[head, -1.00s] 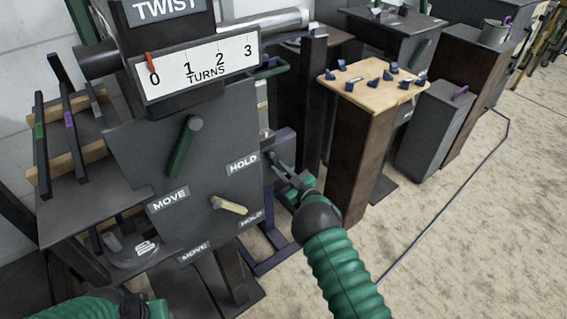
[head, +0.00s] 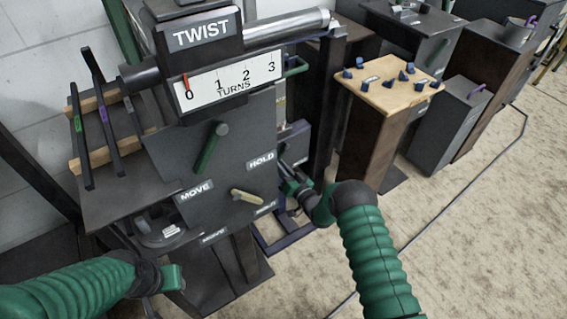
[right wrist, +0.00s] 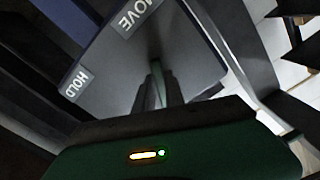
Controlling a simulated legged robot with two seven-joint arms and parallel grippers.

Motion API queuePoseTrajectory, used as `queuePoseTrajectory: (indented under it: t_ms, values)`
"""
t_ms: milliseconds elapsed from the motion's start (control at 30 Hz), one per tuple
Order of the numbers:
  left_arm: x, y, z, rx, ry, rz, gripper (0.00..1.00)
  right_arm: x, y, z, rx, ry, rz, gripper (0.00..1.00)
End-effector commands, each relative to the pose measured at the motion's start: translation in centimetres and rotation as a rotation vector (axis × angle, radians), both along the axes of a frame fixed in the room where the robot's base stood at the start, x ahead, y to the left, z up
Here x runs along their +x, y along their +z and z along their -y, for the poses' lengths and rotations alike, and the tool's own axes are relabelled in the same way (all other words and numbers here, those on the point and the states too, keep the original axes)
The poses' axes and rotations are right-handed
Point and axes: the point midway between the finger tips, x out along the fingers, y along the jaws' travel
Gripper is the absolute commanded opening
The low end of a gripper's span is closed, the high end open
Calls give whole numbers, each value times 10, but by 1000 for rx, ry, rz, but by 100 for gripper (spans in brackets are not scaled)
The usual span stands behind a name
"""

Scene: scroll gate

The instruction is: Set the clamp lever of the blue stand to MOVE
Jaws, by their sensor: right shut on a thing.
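The blue stand (head: 268,242) is partly hidden behind a large grey panel in the head view; its navy base rails show near the floor. In the right wrist view its clamp plate (right wrist: 120,75) carries a HOLD label (right wrist: 77,85) at the left and a MOVE label (right wrist: 137,14) at the top. My right gripper (head: 287,172) reaches in beside the panel's right edge. In the right wrist view it is shut on the thin greenish clamp lever (right wrist: 157,80), mostly hidden by the fingers. My left gripper (head: 172,277) hangs at the lower left, away from the stand; its jaws are unclear.
The grey panel (head: 235,150) has a green lever (head: 211,148), a cream lever (head: 247,197) and its own MOVE and HOLD labels. A TWIST gauge (head: 230,80) reads near 0. A wooden-topped pedestal (head: 375,130) stands right. Floor (head: 450,240) is open at lower right.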

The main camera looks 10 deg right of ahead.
Motion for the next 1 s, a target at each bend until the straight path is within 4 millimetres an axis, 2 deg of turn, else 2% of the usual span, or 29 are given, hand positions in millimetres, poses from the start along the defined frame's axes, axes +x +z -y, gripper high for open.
queuePoseTrajectory:
  t_ms: [300,767,800,933,1000]
  values:
    - [0,7,0,0,0,0,36,-2,4,-4,92,-3,-36,0]
    - [0,7,0,0,0,0,36,-2,4,-5,108,-3,-40,0]
    - [0,7,0,0,0,0,36,-2,4,-5,108,-3,-40,17]
    - [0,7,0,0,0,0,36,-2,4,-5,107,-3,-40,34]
    - [0,7,0,0,0,0,36,-2,4,-5,106,-2,-39,36]
